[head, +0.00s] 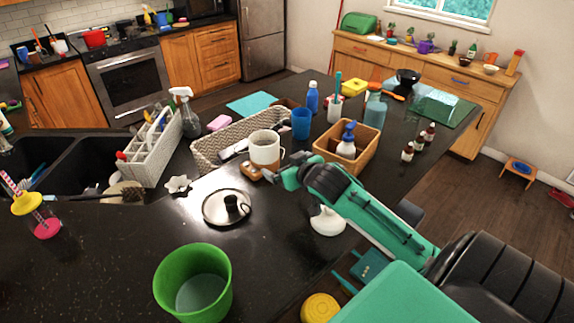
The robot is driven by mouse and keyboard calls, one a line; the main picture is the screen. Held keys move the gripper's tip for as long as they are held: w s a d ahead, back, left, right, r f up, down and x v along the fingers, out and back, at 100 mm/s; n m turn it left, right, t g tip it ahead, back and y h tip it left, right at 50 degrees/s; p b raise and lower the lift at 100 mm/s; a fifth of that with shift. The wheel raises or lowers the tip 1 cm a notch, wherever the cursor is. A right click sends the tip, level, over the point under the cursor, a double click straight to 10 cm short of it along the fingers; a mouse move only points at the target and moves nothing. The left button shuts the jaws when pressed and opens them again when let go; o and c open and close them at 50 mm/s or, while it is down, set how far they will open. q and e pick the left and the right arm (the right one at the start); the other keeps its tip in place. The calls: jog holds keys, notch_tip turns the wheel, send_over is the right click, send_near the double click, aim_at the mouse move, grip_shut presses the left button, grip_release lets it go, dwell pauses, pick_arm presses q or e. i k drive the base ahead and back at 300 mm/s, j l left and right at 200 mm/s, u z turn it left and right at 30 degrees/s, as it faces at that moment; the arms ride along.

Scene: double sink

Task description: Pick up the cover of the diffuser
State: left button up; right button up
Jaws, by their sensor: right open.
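A white rounded piece with a narrow top (328,222) stands on the dark counter below my right forearm, which hides part of it; it may be the diffuser's cover, but I cannot tell for sure. A small wooden block-like piece (250,172) lies beside the white mug (265,150); I cannot tell whether it belongs to the diffuser. My right gripper (284,174) is open and empty, just right of the mug and above the counter, up and left of the white piece. My left gripper is not in view.
The sink (65,160) is at left. Counter between plate and white piece is clear.

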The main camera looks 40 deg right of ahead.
aim_at(329, 222)
jog(key=k+j, duration=0.1)
jog(key=k, duration=0.4)
jog(key=k+j, duration=0.1)
jog(key=k, duration=0.4)
jog(key=k+j, duration=0.15)
jog(key=k, duration=0.35)
